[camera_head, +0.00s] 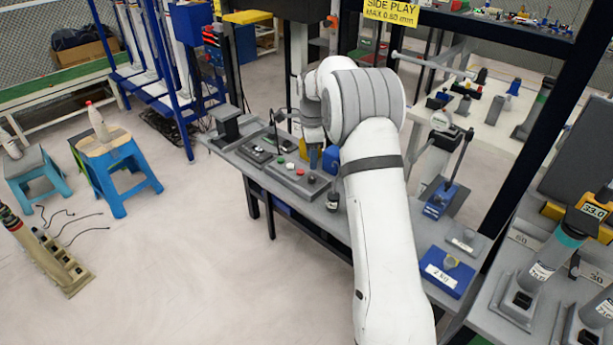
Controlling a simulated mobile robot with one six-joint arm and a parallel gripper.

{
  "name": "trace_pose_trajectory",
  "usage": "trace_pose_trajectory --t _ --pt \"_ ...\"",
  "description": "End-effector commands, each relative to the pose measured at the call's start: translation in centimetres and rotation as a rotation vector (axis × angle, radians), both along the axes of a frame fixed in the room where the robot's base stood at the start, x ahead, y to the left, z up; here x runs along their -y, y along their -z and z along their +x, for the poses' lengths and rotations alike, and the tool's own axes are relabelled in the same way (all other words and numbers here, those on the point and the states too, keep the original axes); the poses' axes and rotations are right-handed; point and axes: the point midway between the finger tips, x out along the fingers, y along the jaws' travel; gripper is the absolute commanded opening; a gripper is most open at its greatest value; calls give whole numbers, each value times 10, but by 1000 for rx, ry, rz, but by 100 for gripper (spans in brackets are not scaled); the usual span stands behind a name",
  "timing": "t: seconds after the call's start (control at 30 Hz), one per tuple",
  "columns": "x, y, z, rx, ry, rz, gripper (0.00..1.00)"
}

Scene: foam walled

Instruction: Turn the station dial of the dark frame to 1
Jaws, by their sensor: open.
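A dark frame (543,130) with black posts and a crossbar rises over the bench on the right, with a yellow "SIDE PLAY" sign (391,11) on top. I cannot make out a station dial or its setting. A grey control box (292,184) with red, green and white buttons lies on the bench, with a second dark panel (262,153) behind it to the left. My gripper (314,139) is open, pointing down over the bench beyond the box, partly hidden by my arm. It appears to hold nothing.
A blue block (331,159) and a small dark bottle (333,200) stand close to my arm. A lever on a blue base (440,200) and a blue "2 kg" block (446,272) lie right.

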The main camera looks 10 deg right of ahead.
Motion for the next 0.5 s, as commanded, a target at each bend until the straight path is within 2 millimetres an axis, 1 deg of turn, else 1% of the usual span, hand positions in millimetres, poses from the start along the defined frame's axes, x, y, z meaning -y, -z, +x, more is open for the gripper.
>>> trace_pose_trajectory --t 0.2,0.3,0.4,0.5 --pt "1 35 -2 -4 0 0 45" --pt "1 50 -3 -4 0 0 45" --pt "1 60 -2 -2 0 0 45" --pt "1 66 -2 -1 0 0 45"
